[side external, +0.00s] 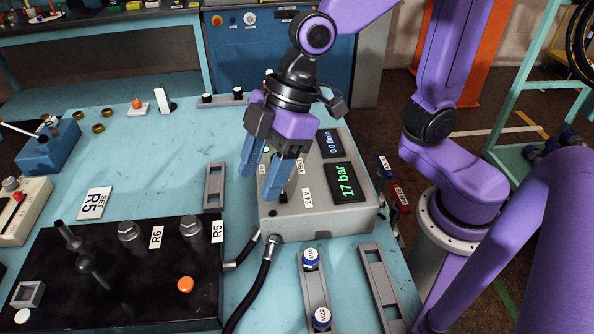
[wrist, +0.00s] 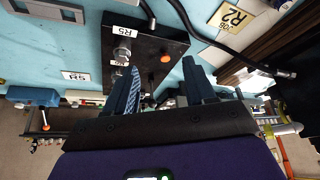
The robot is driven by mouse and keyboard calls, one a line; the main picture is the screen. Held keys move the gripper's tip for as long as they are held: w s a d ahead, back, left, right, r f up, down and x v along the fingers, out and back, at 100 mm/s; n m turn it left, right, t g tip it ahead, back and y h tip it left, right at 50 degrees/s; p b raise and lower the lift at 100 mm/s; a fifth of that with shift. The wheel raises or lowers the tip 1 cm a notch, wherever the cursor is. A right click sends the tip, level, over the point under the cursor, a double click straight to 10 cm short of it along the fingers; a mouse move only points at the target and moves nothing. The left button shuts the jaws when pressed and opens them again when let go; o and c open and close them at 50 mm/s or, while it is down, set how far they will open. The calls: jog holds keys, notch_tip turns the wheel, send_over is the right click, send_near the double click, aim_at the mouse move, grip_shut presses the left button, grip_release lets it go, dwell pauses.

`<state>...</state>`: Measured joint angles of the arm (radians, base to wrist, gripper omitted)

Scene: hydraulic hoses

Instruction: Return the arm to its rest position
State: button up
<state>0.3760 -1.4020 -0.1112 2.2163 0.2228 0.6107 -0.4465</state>
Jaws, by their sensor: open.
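My gripper (side external: 261,188) is purple with blue fingers. In the side external view it hangs, fingers pointing down, in front of or over the left part of a grey box (side external: 318,222). The fingers are apart and nothing is seen between them. In the wrist view my gripper (wrist: 160,72) also shows two spread, empty fingers. I cannot tell the exact gap between the fingertips and the box. The box carries a display (side external: 347,181) reading 17 bar and a second display reading 0.0 l/min. The fingers hide part of its top.
A black block (side external: 130,285) with fittings labelled R5 and R6 stands at the front left. Black hoses (side external: 262,285) run beside the box.

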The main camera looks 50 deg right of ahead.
jog(key=s+d+f+h, duration=0.1)
jog(key=s+d, duration=0.2)
jog(key=d, duration=0.3)
jog(key=s+d+f+m+h, duration=0.1)
jog(key=s+d+f+h, duration=0.1)
jog(key=s+d, duration=0.2)
jog(key=s+d+f+m+g+h, duration=0.1)
jog(key=s+d+f, duration=0.1)
jog(key=d, duration=0.6)
jog(key=shift+s+d+h, duration=0.3)
jog(key=shift+s+d, duration=0.05)
jog(key=shift+s, duration=0.5)
jog(key=shift+r, duration=0.1)
dwell(1.2)
